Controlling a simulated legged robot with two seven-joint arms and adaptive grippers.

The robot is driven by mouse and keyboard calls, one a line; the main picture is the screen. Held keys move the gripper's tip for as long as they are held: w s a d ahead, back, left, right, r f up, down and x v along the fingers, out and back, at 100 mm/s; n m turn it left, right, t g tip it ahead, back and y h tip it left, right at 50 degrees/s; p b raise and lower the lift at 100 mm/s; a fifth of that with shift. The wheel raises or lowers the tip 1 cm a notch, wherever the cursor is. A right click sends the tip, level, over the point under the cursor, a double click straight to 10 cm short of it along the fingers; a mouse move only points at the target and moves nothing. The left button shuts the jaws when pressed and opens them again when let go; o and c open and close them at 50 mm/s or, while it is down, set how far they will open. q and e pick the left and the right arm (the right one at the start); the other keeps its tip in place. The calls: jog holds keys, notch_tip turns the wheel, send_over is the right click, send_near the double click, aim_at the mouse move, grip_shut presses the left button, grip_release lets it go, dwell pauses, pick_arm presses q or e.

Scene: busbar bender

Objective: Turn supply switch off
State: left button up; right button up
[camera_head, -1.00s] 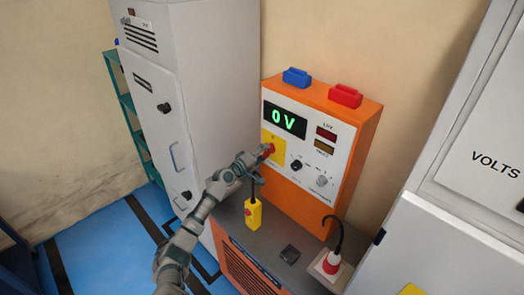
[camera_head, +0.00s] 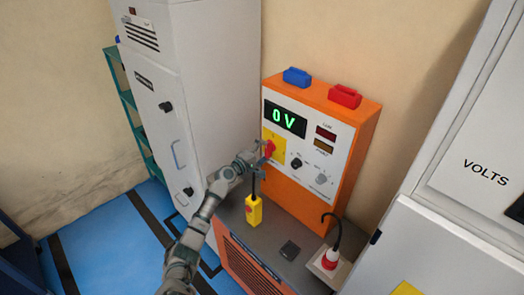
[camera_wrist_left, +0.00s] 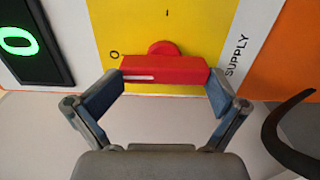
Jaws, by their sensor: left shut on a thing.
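The supply switch is a red rotary handle (camera_head: 269,148) on a yellow plate (camera_head: 278,151) on the front of the orange power unit. In the left wrist view the red handle (camera_wrist_left: 165,70) lies crosswise, its white-marked end towards the "O" and the "I" above it. The word SUPPLY is printed beside the plate. My left gripper (camera_head: 264,159) is at the switch, and in the left wrist view its fingers (camera_wrist_left: 165,88) are at the two ends of the handle, shut on it. My right gripper is not in view.
The orange unit (camera_head: 352,165) has a green display (camera_head: 286,119) reading 0 V, and knobs right of the switch. A grey cabinet (camera_head: 190,90) stands left. A red-and-white plug (camera_head: 330,259) is at lower right.

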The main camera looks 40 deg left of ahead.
pick_arm(q)
jog(key=shift+w+d+r, duration=0.1)
jog(key=shift+r, duration=0.25)
jog(key=o, duration=0.7)
jog(key=s, duration=0.8)
jog(key=s+a+f, duration=0.1)
jog(key=s, duration=0.3)
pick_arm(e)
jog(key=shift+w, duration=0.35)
pick_arm(q)
jog(key=shift+s+a, duration=0.1)
jog(key=shift+a, duration=0.05)
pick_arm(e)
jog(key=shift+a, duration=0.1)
